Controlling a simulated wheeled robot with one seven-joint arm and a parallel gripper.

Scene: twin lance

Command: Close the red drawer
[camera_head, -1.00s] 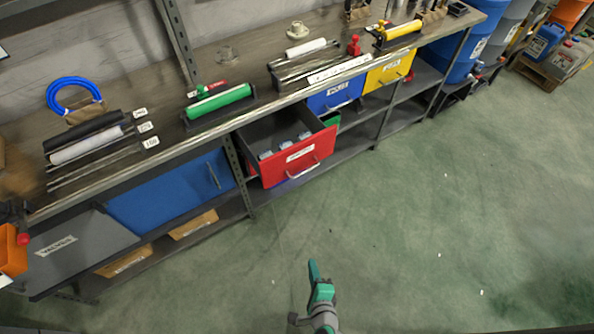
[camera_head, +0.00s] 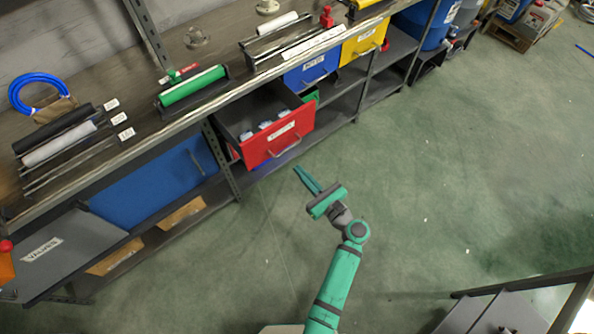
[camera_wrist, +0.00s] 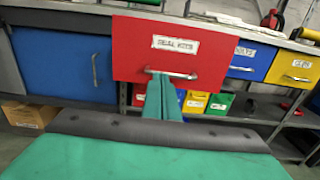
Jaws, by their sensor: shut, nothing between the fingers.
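The red drawer (camera_head: 279,140) stands pulled out from under the workbench, with several small light items inside it. Its front has a white label and a light handle (camera_head: 284,147). In the wrist view the red drawer front (camera_wrist: 168,58) faces me, labelled "SEAL KITS". My gripper (camera_head: 303,175) is shut and empty, in front of the drawer and a little below and right of its front. In the wrist view my fingertips (camera_wrist: 161,84) overlap the handle (camera_wrist: 172,75); I cannot tell whether they touch it.
A blue drawer (camera_head: 312,70) and a yellow drawer (camera_head: 363,46) sit shut to the right of it. A blue cabinet door (camera_head: 153,190) is to the left. A dark shelf leg (camera_head: 221,160) stands beside the red drawer. The green floor in front is clear.

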